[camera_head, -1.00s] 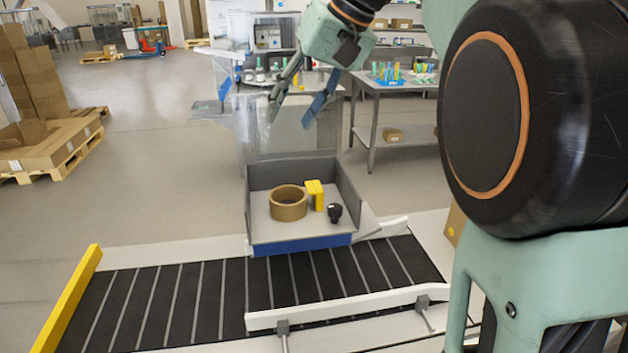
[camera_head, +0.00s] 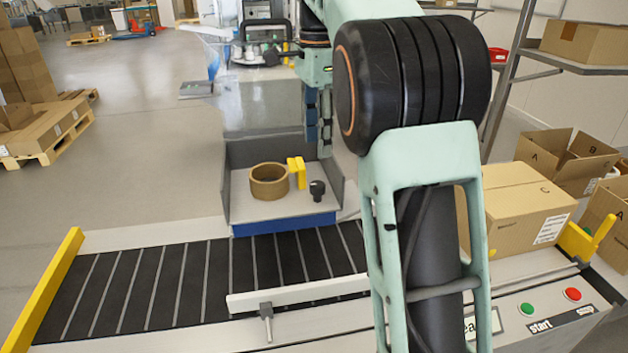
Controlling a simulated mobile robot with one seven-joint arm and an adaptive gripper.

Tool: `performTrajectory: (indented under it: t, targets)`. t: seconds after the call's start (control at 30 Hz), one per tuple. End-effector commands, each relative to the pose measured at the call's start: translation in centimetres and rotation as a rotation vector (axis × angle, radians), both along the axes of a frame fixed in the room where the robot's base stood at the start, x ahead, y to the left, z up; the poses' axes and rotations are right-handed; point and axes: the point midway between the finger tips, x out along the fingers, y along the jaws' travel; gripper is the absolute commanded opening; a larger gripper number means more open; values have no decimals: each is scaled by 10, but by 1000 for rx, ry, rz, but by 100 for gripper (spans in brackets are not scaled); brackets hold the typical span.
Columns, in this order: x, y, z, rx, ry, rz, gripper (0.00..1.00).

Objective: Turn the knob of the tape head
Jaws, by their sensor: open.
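The tape head (camera_head: 236,203) is a grey open tray with a blue front edge, standing at the far side of the conveyor. In it are a brown tape roll (camera_head: 269,181), a yellow block (camera_head: 297,171) and a black knob (camera_head: 317,190) at the right. My gripper (camera_head: 318,150) points down above the back right part of the tape head, above and behind the knob in the picture. Its fingers are apart and empty, and I see no contact with the knob.
A black conveyor (camera_head: 150,285) with a yellow end bar (camera_head: 48,290) and a white guide rail (camera_head: 298,292) runs in front. Cardboard boxes (camera_head: 525,205) stand at the right. Green and red buttons (camera_head: 549,301) are at the lower right. A clear panel (camera_head: 260,115) rises behind the tape head.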

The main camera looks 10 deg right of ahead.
Motion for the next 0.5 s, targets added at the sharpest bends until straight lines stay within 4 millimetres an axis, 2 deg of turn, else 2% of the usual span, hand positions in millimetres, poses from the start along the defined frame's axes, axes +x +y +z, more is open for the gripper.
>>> performTrajectory:
  t: [0.5]
  targets:
    - [-1, 0, -87, 1, 2, 0, 43]
